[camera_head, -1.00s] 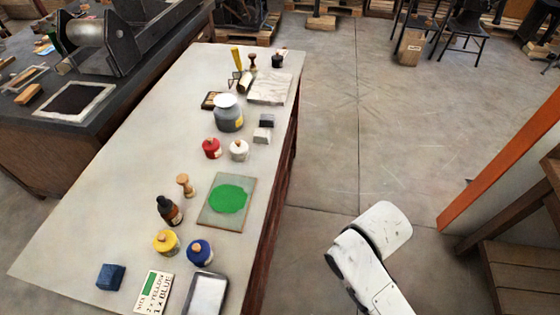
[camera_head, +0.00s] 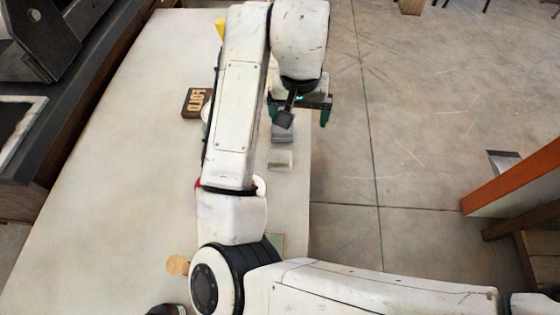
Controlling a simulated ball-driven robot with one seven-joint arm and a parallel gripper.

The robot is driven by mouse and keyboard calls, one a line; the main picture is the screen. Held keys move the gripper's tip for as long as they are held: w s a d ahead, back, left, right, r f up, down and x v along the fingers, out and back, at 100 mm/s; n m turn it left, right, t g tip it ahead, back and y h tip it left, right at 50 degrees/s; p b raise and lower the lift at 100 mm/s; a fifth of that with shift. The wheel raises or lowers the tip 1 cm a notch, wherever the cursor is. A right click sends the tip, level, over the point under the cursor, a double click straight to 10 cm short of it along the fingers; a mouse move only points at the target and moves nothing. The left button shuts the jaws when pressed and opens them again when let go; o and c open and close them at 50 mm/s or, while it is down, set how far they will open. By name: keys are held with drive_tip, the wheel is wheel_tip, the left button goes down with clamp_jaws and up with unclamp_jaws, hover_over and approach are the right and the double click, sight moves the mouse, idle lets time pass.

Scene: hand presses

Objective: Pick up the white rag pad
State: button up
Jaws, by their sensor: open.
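The white rag pad (camera_head: 280,160) is a small pale block lying flat near the right edge of the light worktable (camera_head: 110,190). My gripper (camera_head: 298,112) is open, with dark teal fingers spread apart. It is above the table's right edge, farther up the picture than the white pad and apart from it. A grey pad (camera_head: 283,132) lies just beyond the white one, close below the gripper in the picture. Height above the table is hard to judge.
My arm covers much of the table's middle and hides most of the jars. A dark lettered block (camera_head: 196,103) and a round wooden knob (camera_head: 178,265) show left of it. Open floor (camera_head: 400,140) lies right of the table.

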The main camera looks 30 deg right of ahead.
drive_tip(key=shift+g+y, duration=0.4)
drive_tip(key=shift+y, duration=0.2)
drive_tip(key=a, duration=0.1)
drive_tip(key=a+f, duration=0.1)
drive_tip(key=a, duration=0.2)
drive_tip(key=shift+s+a+f, duration=0.2)
drive_tip(key=shift+s+a, duration=0.05)
drive_tip(key=shift+a, duration=0.15)
hover_over(280, 155)
wheel_tip(280, 155, down, 4)
drive_tip(key=shift+f, duration=3.2)
drive_tip(key=c, duration=1)
drive_tip(key=shift+c, duration=0.2)
drive_tip(key=shift+r, duration=0.1)
